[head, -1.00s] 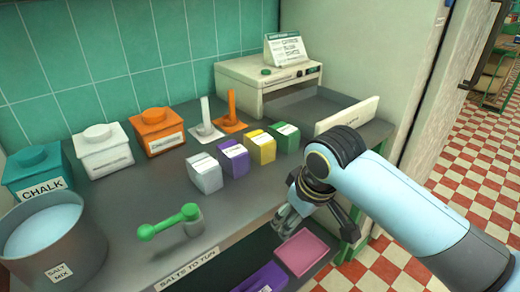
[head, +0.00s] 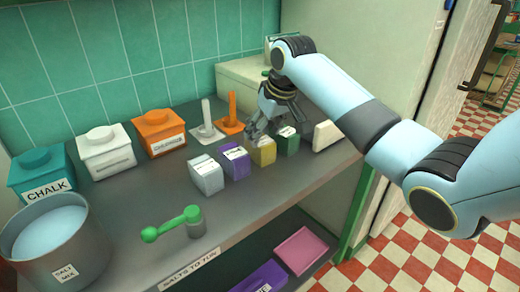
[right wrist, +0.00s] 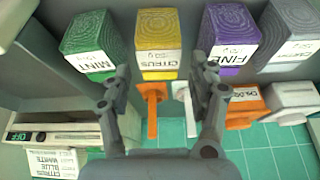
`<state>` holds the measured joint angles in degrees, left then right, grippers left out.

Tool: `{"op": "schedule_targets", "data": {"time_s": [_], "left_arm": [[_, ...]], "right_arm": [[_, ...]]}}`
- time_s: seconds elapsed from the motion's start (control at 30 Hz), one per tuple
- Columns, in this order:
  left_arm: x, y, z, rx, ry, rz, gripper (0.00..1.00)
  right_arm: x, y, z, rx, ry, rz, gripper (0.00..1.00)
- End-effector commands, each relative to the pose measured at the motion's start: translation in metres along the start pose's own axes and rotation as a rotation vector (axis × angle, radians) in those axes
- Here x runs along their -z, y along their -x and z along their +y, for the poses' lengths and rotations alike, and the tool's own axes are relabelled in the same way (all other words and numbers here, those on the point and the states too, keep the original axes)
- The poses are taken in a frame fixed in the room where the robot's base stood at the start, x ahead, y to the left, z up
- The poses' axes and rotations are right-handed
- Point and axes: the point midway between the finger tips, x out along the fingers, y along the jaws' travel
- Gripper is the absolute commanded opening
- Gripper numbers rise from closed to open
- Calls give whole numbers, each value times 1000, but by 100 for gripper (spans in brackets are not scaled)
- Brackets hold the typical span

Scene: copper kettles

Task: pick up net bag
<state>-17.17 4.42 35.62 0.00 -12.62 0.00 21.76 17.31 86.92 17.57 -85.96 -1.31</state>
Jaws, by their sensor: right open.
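I cannot make out anything that is clearly a net bag. Several small labelled packets stand in a row on the grey counter: white (head: 206,178), purple (head: 236,164), yellow (head: 263,154) and green (head: 289,145). In the right wrist view the yellow one, marked CITRUS (right wrist: 157,42), lies between the open fingers' directions, with green MINT (right wrist: 95,45) to its left and purple FINE (right wrist: 230,42) to its right. My right gripper (head: 275,124) is open and empty, just above and behind the yellow and green packets. My left gripper is out of view.
White (head: 103,153), orange (head: 160,134) and teal CHALK (head: 42,180) canisters line the wall. A salt-mix pot (head: 60,238) and a green-handled tool (head: 180,224) are nearer. A pale machine (head: 238,80) stands behind my arm. A pink tray (head: 301,250) sits on the shelf below.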

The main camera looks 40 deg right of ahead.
Motion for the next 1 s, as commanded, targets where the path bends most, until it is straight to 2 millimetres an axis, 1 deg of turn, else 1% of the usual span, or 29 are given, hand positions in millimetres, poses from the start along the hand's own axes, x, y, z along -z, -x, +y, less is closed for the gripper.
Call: {"op": "schedule_targets", "data": {"time_s": [0.03,0.17,0.27,0.4,0.5,0.6,0.77,0.87,1.0], "left_arm": [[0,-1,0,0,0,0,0],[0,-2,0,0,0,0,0],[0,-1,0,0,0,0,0],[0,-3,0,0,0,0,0],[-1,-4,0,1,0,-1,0],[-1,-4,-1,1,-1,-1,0],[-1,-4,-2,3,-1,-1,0],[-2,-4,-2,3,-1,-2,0],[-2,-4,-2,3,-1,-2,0]], "right_arm": [[0,-7,-1,2,-1,-1,60],[0,-16,0,1,1,0,60],[-2,-28,0,0,0,-1,60],[-2,-51,1,1,1,-1,60],[-3,-63,1,1,1,-1,60],[-3,-67,1,0,1,1,60],[-2,-67,1,-1,2,1,60],[-2,-67,1,-1,2,1,49],[-3,-67,1,-1,2,1,31]]}}
